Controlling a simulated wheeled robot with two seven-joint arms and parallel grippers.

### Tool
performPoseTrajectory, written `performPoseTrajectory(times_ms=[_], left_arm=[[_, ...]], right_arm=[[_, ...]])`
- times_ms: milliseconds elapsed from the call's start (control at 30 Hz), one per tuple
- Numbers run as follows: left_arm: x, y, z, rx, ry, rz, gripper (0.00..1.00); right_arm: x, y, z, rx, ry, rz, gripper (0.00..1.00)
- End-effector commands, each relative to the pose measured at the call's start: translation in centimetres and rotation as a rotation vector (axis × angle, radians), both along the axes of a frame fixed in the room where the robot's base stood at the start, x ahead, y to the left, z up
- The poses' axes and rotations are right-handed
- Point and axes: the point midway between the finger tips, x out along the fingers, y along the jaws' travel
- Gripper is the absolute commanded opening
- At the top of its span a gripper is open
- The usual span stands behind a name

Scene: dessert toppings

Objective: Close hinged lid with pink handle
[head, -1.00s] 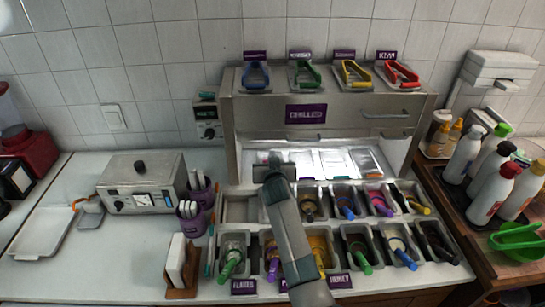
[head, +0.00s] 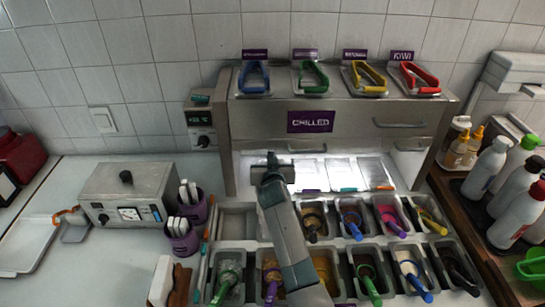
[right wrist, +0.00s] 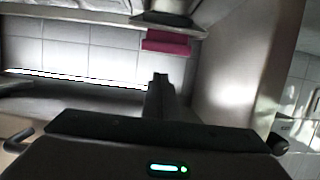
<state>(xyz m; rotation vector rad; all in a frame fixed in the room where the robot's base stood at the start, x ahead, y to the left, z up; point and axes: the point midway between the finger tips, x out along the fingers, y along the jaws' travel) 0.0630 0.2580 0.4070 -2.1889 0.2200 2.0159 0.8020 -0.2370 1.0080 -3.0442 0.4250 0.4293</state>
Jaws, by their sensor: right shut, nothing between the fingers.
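The steel chilled cabinet (head: 258,112) stands against the wall, its lower front bay open and brightly lit. Silver panels (head: 340,172) slope in the bay, with small purple, teal and orange pieces along their front edges. I cannot make out a pink handle in the head view; part of the bay is hidden behind my right arm. My right gripper (head: 272,162) is shut and empty in front of the left part of the bay. In the right wrist view its fingers (right wrist: 160,83) are together, and a magenta bar (right wrist: 168,42) shows just beyond them, apart from them. My left gripper is not in view.
Topping bins (head: 365,262) with coloured utensils fill the counter below the bay. Tongs in several colours (head: 368,77) rest on the cabinet top. A steel box (head: 128,192) and purple utensil cups (head: 184,240) stand left. Bottles (head: 486,165) stand right. Free counter lies at far left.

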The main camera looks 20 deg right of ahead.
Motion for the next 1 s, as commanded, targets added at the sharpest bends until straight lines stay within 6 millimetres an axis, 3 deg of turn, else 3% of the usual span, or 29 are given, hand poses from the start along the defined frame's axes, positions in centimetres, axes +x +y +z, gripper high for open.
performPoseTrajectory(times_ms=[333, 1000], left_arm=[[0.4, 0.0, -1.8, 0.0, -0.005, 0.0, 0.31], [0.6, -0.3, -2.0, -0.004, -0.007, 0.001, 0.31]], right_arm=[[-1.3, 1.0, -2.6, 0.0, 0.002, -0.001, 0.0], [-1.7, 0.7, -3.2, 0.0, 0.002, -0.003, 0.0]])
